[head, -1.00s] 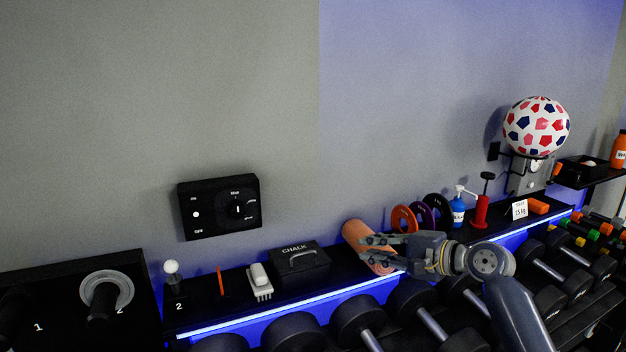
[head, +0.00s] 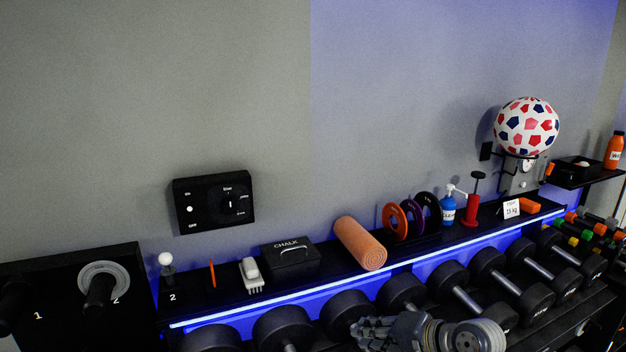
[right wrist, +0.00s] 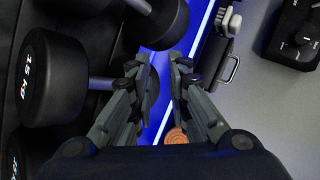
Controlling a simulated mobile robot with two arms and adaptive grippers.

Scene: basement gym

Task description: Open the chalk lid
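The black chalk box (head: 291,262) stands on the shelf against the wall in the head view. Its lid, lettered CHALK, looks shut and has a pale handle (head: 296,248) on it. In the right wrist view the box (right wrist: 218,66) and its handle (right wrist: 235,69) show to the right of my fingers. My right gripper (head: 366,331) is low in front of the shelf, over the dumbbells, right of and nearer than the box. It touches nothing that I can see. In the right wrist view its fingers (right wrist: 161,60) are apart and empty. My left gripper is not in view.
A white brush (head: 251,273) stands left of the box, an orange foam roller (head: 360,244) right of it. A blue-lit strip (head: 330,286) runs along the shelf edge. Dumbbells (head: 283,328) fill the rack below. A black dial panel (head: 213,203) hangs on the wall above.

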